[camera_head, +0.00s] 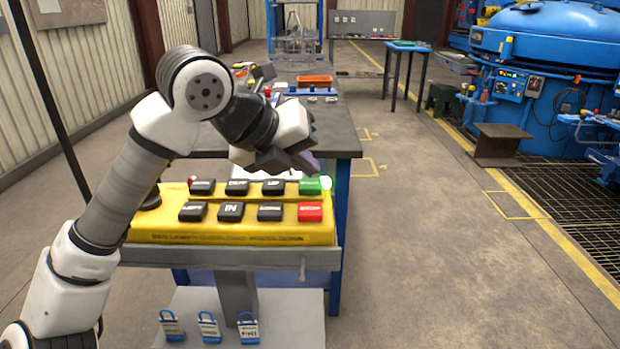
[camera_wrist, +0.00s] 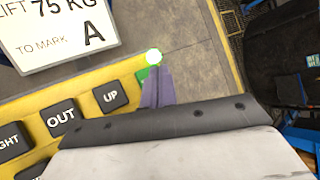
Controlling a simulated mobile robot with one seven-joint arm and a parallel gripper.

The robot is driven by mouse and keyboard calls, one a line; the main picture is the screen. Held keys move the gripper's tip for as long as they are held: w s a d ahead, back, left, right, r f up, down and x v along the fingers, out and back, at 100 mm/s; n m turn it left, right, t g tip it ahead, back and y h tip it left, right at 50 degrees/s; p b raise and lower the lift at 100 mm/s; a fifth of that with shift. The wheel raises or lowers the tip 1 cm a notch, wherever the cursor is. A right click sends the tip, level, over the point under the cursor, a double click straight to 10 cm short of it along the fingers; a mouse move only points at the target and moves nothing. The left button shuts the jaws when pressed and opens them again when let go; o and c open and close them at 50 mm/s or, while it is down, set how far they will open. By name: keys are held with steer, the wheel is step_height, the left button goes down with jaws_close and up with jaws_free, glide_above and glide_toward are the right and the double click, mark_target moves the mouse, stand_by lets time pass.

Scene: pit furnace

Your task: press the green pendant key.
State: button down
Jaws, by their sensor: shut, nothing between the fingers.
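The green pendant key (camera_head: 310,187) is at the right end of the upper row on the yellow pendant box (camera_head: 225,236). My gripper (camera_head: 308,164) is shut and empty, and appears just behind and above the green key in the head view. In the wrist view the closed fingers (camera_wrist: 157,90) cover most of the green key (camera_wrist: 142,74); only a green edge shows. I cannot tell whether the tips touch it. A bright lamp (camera_wrist: 153,57) glows beside the fingertips.
A red key (camera_head: 310,212) sits directly below the green one; black keys, including UP (camera_wrist: 110,96) and OUT (camera_wrist: 61,114), lie to the left. A white sign (camera_wrist: 58,35) stands behind the box. A workbench (camera_head: 343,140) is behind.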

mark_target(305, 186)
steer(key=shift+r, duration=0.1)
steer(key=shift+r+p, duration=1.7)
steer(key=shift+r, duration=0.85)
